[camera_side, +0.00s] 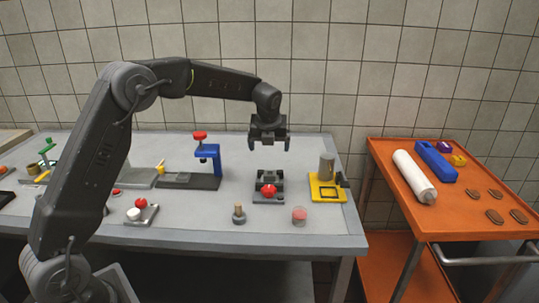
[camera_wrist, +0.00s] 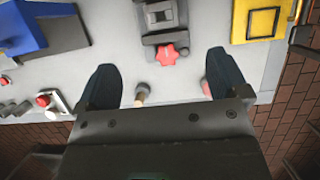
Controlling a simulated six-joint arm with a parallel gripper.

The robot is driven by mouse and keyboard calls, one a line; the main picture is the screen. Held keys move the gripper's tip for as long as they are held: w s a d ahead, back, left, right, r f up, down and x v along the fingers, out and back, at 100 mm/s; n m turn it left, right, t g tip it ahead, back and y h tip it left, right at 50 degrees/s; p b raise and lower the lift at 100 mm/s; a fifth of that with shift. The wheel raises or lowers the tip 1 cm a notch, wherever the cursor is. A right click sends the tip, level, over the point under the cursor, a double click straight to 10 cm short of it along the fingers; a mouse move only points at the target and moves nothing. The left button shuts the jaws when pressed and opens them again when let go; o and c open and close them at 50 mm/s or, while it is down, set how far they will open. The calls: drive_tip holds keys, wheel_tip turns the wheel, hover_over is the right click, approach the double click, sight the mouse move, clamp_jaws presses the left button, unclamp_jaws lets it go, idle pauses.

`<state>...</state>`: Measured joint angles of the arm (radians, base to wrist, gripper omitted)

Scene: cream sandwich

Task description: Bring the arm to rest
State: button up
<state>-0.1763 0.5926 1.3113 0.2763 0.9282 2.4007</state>
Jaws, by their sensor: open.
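My gripper (camera_side: 269,137) hangs from the arm above the right part of the grey table (camera_side: 235,240), pointing down, clear of everything below it. Its two fingers also show in the wrist view (camera_wrist: 165,82), spread apart with nothing between them. Below it stands a dark fixture (camera_side: 266,183) with a red star-shaped knob; it also shows in the wrist view (camera_wrist: 160,20).
A blue press (camera_side: 209,160) with a red top stands left, a yellow fixture (camera_side: 327,187) right. An orange cart (camera_side: 440,210) bears a white roll (camera_side: 414,176) and several brown cookies.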

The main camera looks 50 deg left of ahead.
drive_tip(key=shift+s+d+r, duration=0.15)
drive_tip(key=shift+r, duration=0.4)
drive_tip(key=s+d+r+n+h, duration=0.1)
drive_tip(key=s+d+r+n, duration=0.25)
drive_tip(key=s, duration=0.25)
drive_tip(key=s+d+r+n+t, duration=0.1)
drive_tip(key=s+d+r+n, duration=0.15)
drive_tip(key=s+n, duration=0.25)
drive_tip(key=s+d+r+n+h, duration=0.1)
drive_tip(key=s+d+r+n, duration=0.1)
drive_tip(key=s+r+n, duration=0.3)
drive_tip(key=s+d+f+n, duration=0.2)
drive_tip(key=s+n, duration=0.4)
drive_tip(key=s, duration=0.3)
drive_tip(key=s+d+f+n+t+h, duration=0.1)
drive_tip(key=s+d+f+n, duration=0.2)
drive_tip(key=s+n, duration=0.4)
drive_tip(key=s, duration=0.3)
drive_tip(key=shift+d, duration=0.3)
